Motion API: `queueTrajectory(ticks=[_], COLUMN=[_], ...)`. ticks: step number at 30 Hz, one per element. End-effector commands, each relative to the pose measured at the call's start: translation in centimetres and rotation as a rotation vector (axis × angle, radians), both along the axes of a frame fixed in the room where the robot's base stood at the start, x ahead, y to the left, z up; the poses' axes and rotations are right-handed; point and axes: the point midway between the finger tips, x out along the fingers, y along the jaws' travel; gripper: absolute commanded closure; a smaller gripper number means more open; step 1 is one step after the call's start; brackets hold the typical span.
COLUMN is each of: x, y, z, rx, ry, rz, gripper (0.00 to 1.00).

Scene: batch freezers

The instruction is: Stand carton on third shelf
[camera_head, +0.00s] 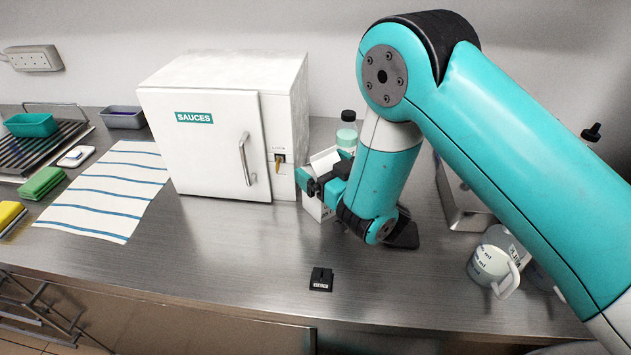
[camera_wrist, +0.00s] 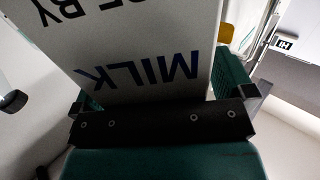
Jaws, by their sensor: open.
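The white carton (camera_head: 317,207) stands upright on the counter just right of the white cabinet. My gripper (camera_head: 325,184) is at the carton, partly covering it. In the wrist view the carton (camera_wrist: 150,45) shows its dark MILK lettering upside down and lies between the fingers of my open gripper (camera_wrist: 160,90). I cannot tell whether either finger touches it. The white cabinet (camera_head: 215,145), labelled SAUCES, has its door shut, with a vertical handle (camera_head: 245,158). No shelf is visible; the cabinet's inside is hidden.
A capped bottle (camera_head: 346,132) stands behind the carton. A small black block (camera_head: 321,279) lies on the counter in front. A jug (camera_head: 492,262) stands at the right. A striped towel (camera_head: 112,190) lies left of the cabinet. The front middle counter is mostly clear.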

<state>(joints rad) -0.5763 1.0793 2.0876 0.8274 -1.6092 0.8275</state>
Motion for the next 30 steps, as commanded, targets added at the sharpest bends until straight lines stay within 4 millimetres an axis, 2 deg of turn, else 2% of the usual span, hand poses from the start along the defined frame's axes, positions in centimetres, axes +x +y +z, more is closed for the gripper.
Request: queueTrajectory(ticks=[6, 18, 19, 26, 30], x=[0.3, 0.3, 0.3, 0.3, 0.3], y=[-0.8, -0.9, -0.9, -0.7, -0.6], z=[0.0, 0.1, 0.1, 0.3, 1.1], rx=[-0.001, 0.0, 0.0, 0.0, 0.0], ry=[0.001, -0.002, -0.002, -0.002, -0.004], rz=[-0.014, -0.015, -0.015, -0.012, -0.011], gripper=[0.0, 0.92, 0.97, 0.97, 0.97])
